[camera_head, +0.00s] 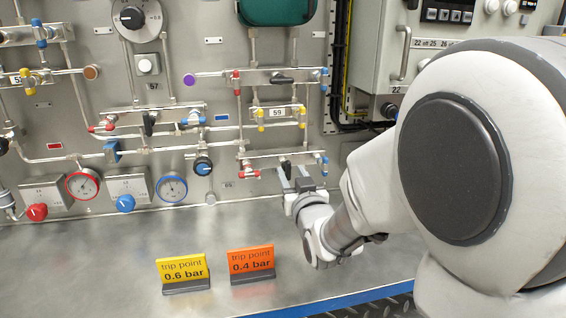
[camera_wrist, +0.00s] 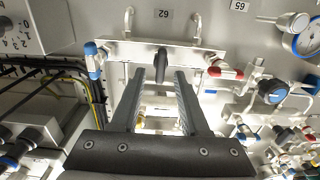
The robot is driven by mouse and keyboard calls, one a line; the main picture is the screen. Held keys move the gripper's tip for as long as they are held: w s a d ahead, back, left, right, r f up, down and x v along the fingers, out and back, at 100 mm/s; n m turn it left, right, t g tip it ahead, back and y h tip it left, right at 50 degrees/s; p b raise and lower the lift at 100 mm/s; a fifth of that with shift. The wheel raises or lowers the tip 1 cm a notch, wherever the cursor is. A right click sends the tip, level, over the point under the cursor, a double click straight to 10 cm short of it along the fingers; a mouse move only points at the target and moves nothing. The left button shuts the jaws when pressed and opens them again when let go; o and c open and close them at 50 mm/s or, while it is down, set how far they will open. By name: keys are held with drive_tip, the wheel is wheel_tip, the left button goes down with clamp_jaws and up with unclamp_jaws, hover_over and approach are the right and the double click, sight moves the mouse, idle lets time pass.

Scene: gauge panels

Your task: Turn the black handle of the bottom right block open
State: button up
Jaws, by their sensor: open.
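The bottom right block (camera_head: 268,158) is a metal bar on the panel, with a red lever at its left end and blue ones at its right end. Its black handle (camera_head: 286,168) sits at the middle of the bar. In the wrist view, which is upside down, the black handle (camera_wrist: 161,64) points down the picture from the block (camera_wrist: 128,49). My gripper (camera_head: 293,180) is at the panel just below this block. The wrist view shows its two fingers (camera_wrist: 168,80) apart, with the handle's tip in line with the gap. Whether they touch it is not clear.
Yellow (camera_head: 182,268) and orange (camera_head: 251,260) trip point signs stand on the metal bench (camera_head: 120,275). Another block with a black handle (camera_head: 282,78) is above. Gauges (camera_head: 171,188) are to the left. Cables (camera_wrist: 85,85) run beside the block in the wrist view.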

sight(289, 170)
drive_tip(key=shift+w+a, duration=0.2)
drive_tip(key=shift+w, duration=0.65)
drive_tip(key=shift+w+a, duration=0.15)
drive_tip(key=shift+w, duration=0.65)
clamp_jaws()
